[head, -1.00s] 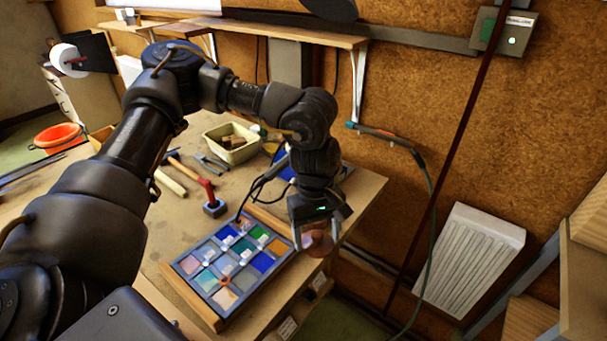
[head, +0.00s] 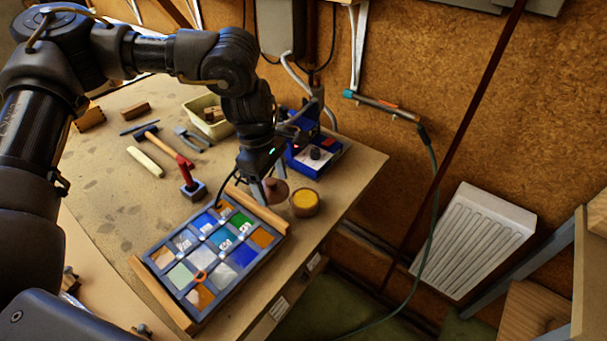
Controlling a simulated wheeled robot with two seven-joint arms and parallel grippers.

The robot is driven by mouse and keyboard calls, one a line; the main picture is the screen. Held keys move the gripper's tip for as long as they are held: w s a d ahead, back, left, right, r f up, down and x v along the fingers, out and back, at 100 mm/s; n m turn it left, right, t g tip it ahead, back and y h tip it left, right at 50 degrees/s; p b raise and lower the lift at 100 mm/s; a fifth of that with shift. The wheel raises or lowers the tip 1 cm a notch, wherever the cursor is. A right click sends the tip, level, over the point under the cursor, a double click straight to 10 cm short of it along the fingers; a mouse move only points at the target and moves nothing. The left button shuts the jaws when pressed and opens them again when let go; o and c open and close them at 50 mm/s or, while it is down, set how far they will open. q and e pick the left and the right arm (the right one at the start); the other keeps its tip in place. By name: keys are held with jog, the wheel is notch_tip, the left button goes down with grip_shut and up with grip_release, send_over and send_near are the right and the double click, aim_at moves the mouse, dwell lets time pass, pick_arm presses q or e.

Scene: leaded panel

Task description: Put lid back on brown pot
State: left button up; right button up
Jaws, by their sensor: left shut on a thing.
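The brown pot (head: 305,204) stands open on the bench near its right edge, with yellow contents showing at the top. My left gripper (head: 268,188) is just left of the pot, pointing down. It is shut on a round brown lid (head: 277,192), which is partly hidden by the fingers. The lid is beside the pot, not over its mouth; I cannot tell its exact height above the bench. My right gripper is not in view.
The leaded panel (head: 196,297) with coloured panes lies in front of the gripper, between wooden strips. A blue machine (head: 318,158) stands behind the pot. A red-handled tool (head: 187,178), a hammer (head: 150,133) and a cream bin (head: 198,105) are to the left.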

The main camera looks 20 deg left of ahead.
pick_arm(q)
jog(key=w+d+n+t+b, duration=0.1)
jog(key=w+d+n+b, duration=0.4)
jog(key=n, duration=0.7)
jog(key=shift+w+d+f+t+y, duration=0.3)
jog(key=shift+w+d+y, duration=0.1)
jog(key=shift+w, duration=0.1)
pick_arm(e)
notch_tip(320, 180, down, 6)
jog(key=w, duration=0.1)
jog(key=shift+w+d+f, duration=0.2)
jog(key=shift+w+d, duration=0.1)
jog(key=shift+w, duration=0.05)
pick_arm(q)
notch_tip(320, 180, down, 4)
jog(key=b, duration=0.3)
jog(key=shift+r, duration=0.25)
jog(key=shift+f+b, duration=0.35)
jog(key=shift+f, duration=0.05)
jog(key=shift+f+b, duration=0.4)
jog(key=shift+f, duration=0.5)
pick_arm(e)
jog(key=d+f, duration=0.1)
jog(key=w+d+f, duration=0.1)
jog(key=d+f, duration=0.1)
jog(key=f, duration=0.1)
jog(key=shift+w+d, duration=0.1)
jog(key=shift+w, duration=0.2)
